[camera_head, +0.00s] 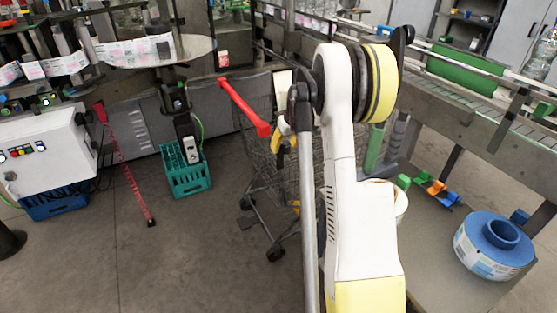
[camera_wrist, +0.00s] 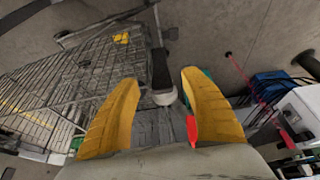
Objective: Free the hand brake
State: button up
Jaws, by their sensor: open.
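I cannot pick out the hand brake with certainty. In the wrist view, my gripper (camera_wrist: 159,78) is open, its two yellow fingers apart with nothing gripped. A dark upright bar with a pale end (camera_wrist: 163,97) shows in the gap between them; its depth is unclear. A small red part (camera_wrist: 193,128) shows beside the inner side of the right finger; I cannot tell whether they touch. In the head view, the gripper is mostly hidden behind my white arm, near the wire cart with a red handle (camera_head: 245,108).
The cart's wire basket (camera_wrist: 75,85) fills the left of the wrist view. A green crate (camera_head: 185,172), a red perforated strip (camera_head: 127,167) and a white control box (camera_head: 48,150) stand to the left. A blue reel (camera_head: 494,246) lies on the right table.

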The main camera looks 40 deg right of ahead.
aim_at(281, 156)
jog(key=b+x, duration=0.3)
jog(key=x, duration=0.6)
jog(key=shift+f, duration=0.1)
grip_shut()
